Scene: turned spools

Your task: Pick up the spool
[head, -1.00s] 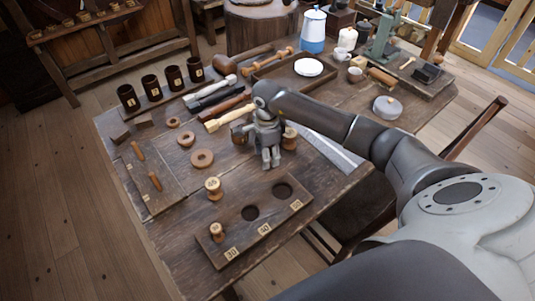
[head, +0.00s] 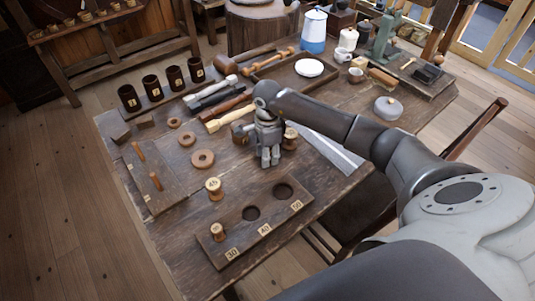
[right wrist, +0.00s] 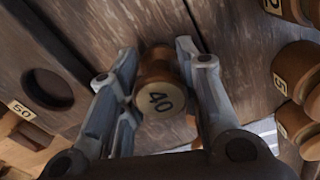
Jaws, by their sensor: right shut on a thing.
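My right gripper (head: 268,160) points down at the middle of the table's near part. In the right wrist view its two fingers (right wrist: 160,95) are shut on a small turned wooden spool (right wrist: 160,88) whose end is marked 40. In the head view the gripper hides this spool. Whether it is clear of the table top cannot be told. My left gripper is not in view.
A dark board (head: 226,247) marked 30, 40 and 50 lies close by; a spool (head: 217,231) stands at its 30 end and two holes are empty. Other spools stand near: one marked 45 (head: 213,188), one just right of the gripper (head: 290,138).

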